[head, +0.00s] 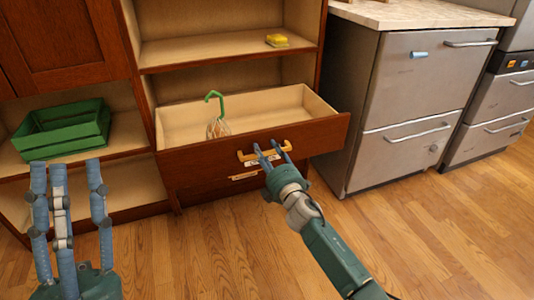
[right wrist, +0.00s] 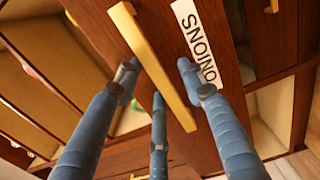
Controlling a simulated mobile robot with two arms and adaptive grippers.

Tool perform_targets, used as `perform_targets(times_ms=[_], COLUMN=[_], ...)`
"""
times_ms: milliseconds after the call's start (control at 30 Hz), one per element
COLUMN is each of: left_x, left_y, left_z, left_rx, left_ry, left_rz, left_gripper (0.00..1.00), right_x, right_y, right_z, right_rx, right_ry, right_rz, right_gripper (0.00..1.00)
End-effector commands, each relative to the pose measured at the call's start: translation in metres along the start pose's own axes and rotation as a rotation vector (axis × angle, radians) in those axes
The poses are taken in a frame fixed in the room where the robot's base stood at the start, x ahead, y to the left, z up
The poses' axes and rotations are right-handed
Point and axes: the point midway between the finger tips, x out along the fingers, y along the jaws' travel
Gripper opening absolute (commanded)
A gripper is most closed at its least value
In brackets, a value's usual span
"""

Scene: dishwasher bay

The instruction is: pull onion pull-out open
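The onion pull-out is a dark red-brown wooden drawer (head: 325,135) with a pale interior, standing out from the cabinet. Its yellow bar handle (head: 297,145) is on the front; in the right wrist view the handle (right wrist: 150,55) runs beside a white label reading ONIONS (right wrist: 196,45). My right gripper (head: 270,151) is at the handle, its blue fingers spread on either side of the bar, with a gap visible at one finger. The right wrist view shows these fingers (right wrist: 158,80) too. My left gripper (head: 68,170) is open and empty at the lower left.
A green-handled whisk (head: 215,115) stands in the drawer. A green crate (head: 62,130) sits on the left shelf, a yellow item (head: 277,40) on the upper shelf. Another drawer handle (head: 243,177) is below. Grey appliances (head: 410,90) stand right; the wooden floor in front is clear.

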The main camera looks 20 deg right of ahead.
Motion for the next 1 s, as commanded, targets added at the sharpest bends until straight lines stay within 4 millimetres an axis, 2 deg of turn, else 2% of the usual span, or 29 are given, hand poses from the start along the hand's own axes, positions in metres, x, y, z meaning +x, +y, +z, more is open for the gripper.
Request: perform_targets(times_ms=[133,233,500,700,1000], left_x=[0.000,0.000,0.000,0.000,0.000], left_y=[0.000,0.000,0.000,0.000,0.000], left_z=[0.001,0.001,0.000,0.000,0.000], left_rx=[0.001,0.000,0.000,0.000,0.000], left_ry=[-0.001,-0.001,-0.001,0.000,0.000], left_rz=[0.000,0.000,0.000,0.000,0.000], left_gripper=[0.40,0.40,0.40,0.40,0.40], right_x=[-0.007,-0.020,-0.078,-0.109,-0.120], right_y=[-0.001,-0.001,-0.002,-0.001,0.000], right_z=[0.000,0.000,0.000,0.000,0.000], right_rx=[-0.001,-0.001,-0.001,0.000,0.000], right_ry=[0.000,0.001,0.002,0.000,0.000], right_rz=[0.000,-0.001,-0.002,-0.002,-0.001], right_gripper=[0.40,0.40,0.40,0.40,0.40])
